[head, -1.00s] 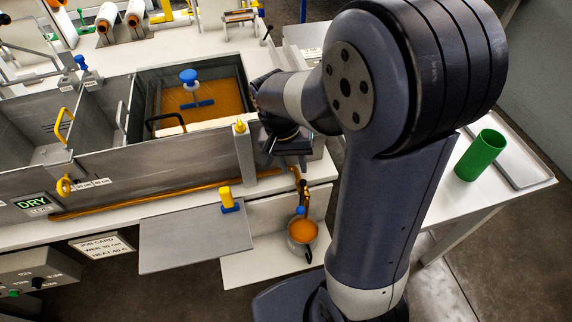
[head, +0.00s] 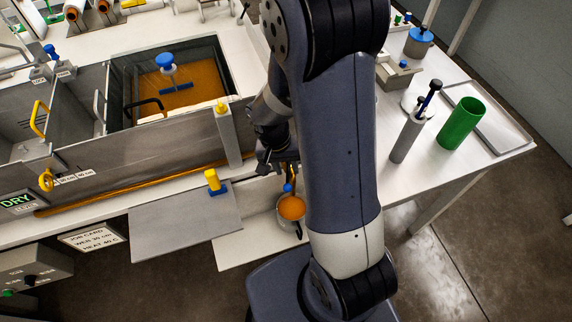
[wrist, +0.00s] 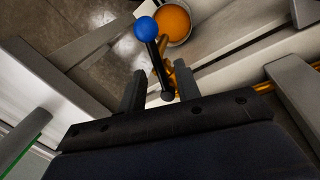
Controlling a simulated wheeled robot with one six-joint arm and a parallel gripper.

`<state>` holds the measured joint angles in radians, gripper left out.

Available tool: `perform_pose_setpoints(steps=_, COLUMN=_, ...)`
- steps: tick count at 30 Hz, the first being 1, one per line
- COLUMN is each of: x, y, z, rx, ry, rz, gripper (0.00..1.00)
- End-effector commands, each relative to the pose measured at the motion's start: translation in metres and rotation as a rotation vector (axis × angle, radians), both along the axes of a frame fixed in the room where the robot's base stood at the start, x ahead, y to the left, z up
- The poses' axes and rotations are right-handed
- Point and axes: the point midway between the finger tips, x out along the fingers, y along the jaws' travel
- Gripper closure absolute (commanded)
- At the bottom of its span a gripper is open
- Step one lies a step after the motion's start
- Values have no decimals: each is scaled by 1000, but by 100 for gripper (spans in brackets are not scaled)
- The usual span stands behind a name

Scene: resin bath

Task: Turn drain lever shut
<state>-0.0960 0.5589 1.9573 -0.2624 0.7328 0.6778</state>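The drain lever is a dark rod with a blue ball knob (wrist: 146,28); its knob also shows in the head view (head: 288,188), below the tank's front right corner. In the wrist view the rod's near end lies between my gripper's fingers (wrist: 159,85), with gaps on both sides. My gripper (head: 279,166) is open, just above the lever in the head view. A pot (head: 291,229) under the drain holds orange resin (wrist: 172,22). The drain pipe is partly hidden behind the lever in the wrist view.
The resin tank (head: 165,137) holds orange liquid and a blue-handled float. A green cylinder (head: 461,124) and a grey bottle (head: 407,137) stand on the right table.

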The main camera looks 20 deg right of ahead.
Motion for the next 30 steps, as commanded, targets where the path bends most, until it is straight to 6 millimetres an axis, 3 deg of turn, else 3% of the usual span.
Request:
perform_pose_setpoints(steps=3, x=0, y=0, z=0, rx=0, ry=0, rz=0, gripper=69)
perform_pose_setpoints(steps=15, x=0, y=0, z=0, rx=0, ry=0, rz=0, gripper=100)
perform_pose_setpoints(steps=30, x=0, y=0, z=0, rx=0, ry=-1, rz=-4, gripper=100)
